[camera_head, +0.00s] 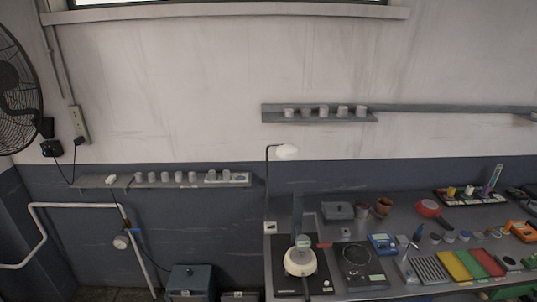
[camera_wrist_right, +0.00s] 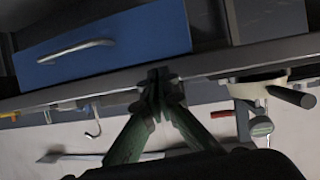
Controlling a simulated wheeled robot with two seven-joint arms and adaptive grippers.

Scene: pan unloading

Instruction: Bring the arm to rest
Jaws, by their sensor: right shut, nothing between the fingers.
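My right gripper (camera_wrist_right: 160,84) shows in the right wrist view with its dark green fingers drawn together at the tips. Nothing is held between them. The fingertips appear in front of a long grey edge (camera_wrist_right: 215,68), below a blue drawer front (camera_wrist_right: 120,42) in the picture. I cannot tell whether they touch it. Neither gripper shows in the head view, and my left gripper is not seen at all.
The head view shows a crowded workbench (camera_head: 285,234) at right. It carries a cream round device (camera_head: 300,261), a flat black-topped unit (camera_head: 357,262) and coloured trays (camera_head: 453,265). A fan (camera_head: 18,90) is at far left. Hooks (camera_wrist_right: 92,125) and a black handle (camera_wrist_right: 290,96) lie near the gripper in the wrist picture.

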